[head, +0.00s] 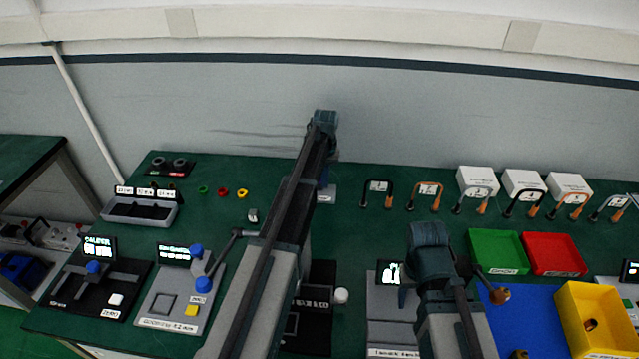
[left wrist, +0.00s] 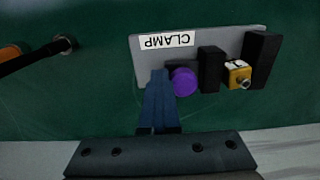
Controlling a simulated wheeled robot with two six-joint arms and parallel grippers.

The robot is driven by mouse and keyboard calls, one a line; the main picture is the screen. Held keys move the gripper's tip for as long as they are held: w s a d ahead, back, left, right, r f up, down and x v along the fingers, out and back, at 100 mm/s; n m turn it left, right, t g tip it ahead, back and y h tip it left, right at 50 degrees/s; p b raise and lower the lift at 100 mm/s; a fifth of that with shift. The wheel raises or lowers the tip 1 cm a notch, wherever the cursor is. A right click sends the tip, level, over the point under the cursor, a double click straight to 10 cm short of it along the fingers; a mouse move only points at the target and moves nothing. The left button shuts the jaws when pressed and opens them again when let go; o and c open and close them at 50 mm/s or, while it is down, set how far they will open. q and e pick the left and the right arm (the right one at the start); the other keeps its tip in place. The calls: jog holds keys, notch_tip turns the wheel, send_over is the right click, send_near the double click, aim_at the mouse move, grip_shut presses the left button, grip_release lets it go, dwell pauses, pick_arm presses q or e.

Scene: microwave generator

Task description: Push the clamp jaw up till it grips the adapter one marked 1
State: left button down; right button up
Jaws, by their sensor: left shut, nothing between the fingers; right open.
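In the left wrist view the grey clamp plate (left wrist: 150,63), labelled CLAMP, lies on the green bench. A purple knob (left wrist: 184,81) sits beside the black clamp jaw (left wrist: 210,70). The brass adapter marked 1 (left wrist: 238,74) stands between this jaw and the black end block (left wrist: 262,60). Only a narrow gap, if any, shows between jaw and adapter. My left gripper (left wrist: 160,80) is shut and empty, its tips just left of the knob; I cannot tell if they touch it. In the head view my left arm partly hides the clamp (head: 327,194). My right gripper's fingers are hidden behind its wrist.
An orange-and-black cable loop (left wrist: 30,57) stands left of the clamp in the left wrist view. In the head view, several cable loops and white boxes (head: 478,181) stand right of the clamp. Green (head: 497,251), red (head: 553,254) and yellow bins are at the right.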

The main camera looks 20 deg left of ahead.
pick_arm(q)
jog(key=shift+s+a, duration=0.2)
jog(key=shift+a, duration=0.45)
pick_arm(e)
jog(key=shift+d, duration=0.1)
dwell(0.5)
pick_arm(q)
jog(key=shift+w+d, duration=0.1)
jog(key=shift+d, duration=0.2)
jog(key=shift+d, duration=0.3)
notch_tip(320, 180, up, 8)
jog(key=p, duration=0.8)
pick_arm(e)
notch_tip(320, 180, up, 8)
pick_arm(q)
jog(key=shift+w+d, duration=0.1)
